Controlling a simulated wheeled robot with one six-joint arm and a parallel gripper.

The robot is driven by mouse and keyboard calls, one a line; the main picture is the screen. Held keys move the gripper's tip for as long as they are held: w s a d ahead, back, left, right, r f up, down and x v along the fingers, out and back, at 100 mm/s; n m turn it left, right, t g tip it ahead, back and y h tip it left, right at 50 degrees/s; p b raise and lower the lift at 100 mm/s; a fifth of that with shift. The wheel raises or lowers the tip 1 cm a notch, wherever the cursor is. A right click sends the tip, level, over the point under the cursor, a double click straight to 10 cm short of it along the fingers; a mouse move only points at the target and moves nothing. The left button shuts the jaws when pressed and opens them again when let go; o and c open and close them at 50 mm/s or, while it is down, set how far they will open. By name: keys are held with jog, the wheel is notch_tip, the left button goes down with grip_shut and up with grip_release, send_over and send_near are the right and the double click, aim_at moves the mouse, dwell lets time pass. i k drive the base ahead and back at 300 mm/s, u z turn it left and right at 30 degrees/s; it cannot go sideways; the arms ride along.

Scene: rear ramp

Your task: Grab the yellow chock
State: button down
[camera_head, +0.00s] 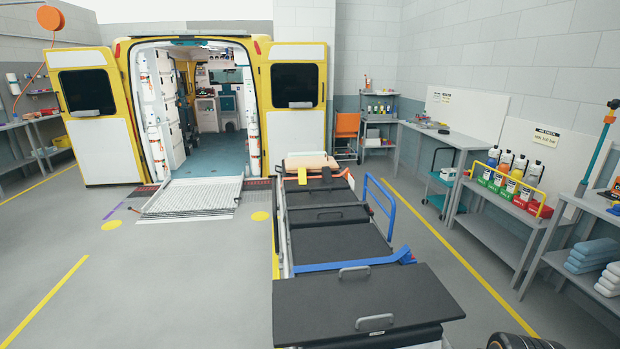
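I cannot make out a yellow chock in the head view. The yellow shapes on the floor are flat round spots, one left of the ramp (111,225) and one right of it (260,216), along with painted lines. My gripper is not in view, so its opening and anything in it cannot be seen.
A yellow ambulance (263,55) stands open at the back with its ramp (196,196) down. A black stretcher (345,257) fills the centre front. Benches (487,227) with bottles line the right wall. The left floor is clear.

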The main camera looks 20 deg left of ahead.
aim_at(301, 172)
jog(key=k, duration=1)
jog(key=u, duration=1.65)
jog(key=i, duration=5.45)
jog(key=z, duration=2.1)
